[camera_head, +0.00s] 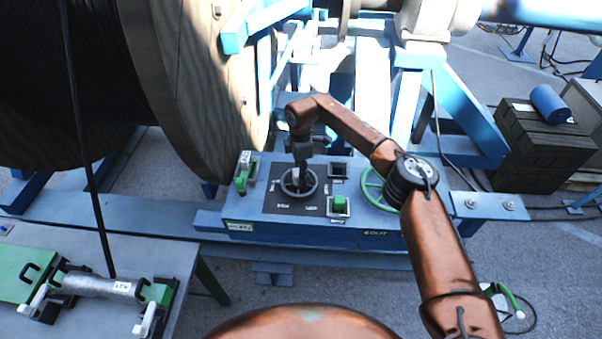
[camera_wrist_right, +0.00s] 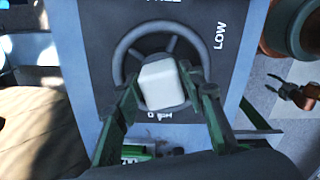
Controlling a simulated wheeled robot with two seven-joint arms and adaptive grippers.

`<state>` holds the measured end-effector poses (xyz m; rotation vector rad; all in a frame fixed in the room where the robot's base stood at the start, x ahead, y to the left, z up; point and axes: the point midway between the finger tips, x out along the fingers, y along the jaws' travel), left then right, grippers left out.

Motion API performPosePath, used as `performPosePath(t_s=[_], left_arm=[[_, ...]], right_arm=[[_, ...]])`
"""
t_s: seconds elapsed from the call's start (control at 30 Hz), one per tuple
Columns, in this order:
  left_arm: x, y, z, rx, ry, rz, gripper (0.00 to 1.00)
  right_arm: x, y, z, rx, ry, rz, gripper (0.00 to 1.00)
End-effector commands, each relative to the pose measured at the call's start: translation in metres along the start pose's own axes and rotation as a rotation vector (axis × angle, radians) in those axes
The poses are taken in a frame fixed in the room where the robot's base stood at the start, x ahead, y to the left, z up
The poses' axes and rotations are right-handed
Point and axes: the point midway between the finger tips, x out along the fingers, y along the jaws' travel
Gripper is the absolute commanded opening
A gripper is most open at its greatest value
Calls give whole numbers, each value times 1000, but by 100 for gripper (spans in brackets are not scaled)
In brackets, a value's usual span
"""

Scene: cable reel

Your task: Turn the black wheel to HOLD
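The black wheel (camera_head: 312,188) lies on a dark labelled plate on top of the blue control box (camera_head: 290,235). In the right wrist view the wheel (camera_wrist_right: 121,52) is a dark ring with a pale block (camera_wrist_right: 162,85) at its middle. LOW is readable at the right of the ring; the label at the top is cut off and the one at the bottom is partly hidden. My right gripper (camera_head: 300,168) points down over the wheel's middle. In the wrist view its fingers (camera_wrist_right: 160,84) flank the pale block closely; contact is unclear.
A large wooden cable reel (camera_head: 190,85) stands behind left. Green-handled controls (camera_head: 243,178) (camera_head: 339,205) and a green handwheel (camera_head: 371,190) are near the wheel. A grey table (camera_head: 150,262) with a clamped cable is at lower left. A dark crate (camera_head: 540,150) stands at right.

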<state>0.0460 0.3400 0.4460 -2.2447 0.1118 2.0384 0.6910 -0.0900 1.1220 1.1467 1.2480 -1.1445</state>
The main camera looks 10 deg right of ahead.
Motion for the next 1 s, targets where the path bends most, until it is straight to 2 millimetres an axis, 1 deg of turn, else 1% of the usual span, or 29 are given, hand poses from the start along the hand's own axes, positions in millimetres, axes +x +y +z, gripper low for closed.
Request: performPosePath(t_s=[0.03, 0.13, 0.4, 0.53, 0.67, 0.9, 1.0], left_arm=[[0, 0, 0, 0, -1, 0, 46], [0, 0, 1, 0, -1, 0, 46], [0, -3, 3, 1, -4, -3, 46], [0, -2, 2, 0, -3, -2, 46], [0, -2, 1, 0, -1, -1, 46], [0, -1, 0, 0, 0, -1, 46], [0, -1, 0, 0, 0, -1, 46]], right_arm=[[0, 0, 0, -1, 0, 0, 42], [0, 0, 0, -2, 0, -1, 49], [0, 0, 0, -4, 0, -1, 49], [-10, 0, 0, -4, 0, 1, 49], [-32, 0, 0, -4, -1, 3, 49], [-83, 0, 0, -3, -1, 1, 49], [-99, 0, 0, -2, 0, 2, 49]])
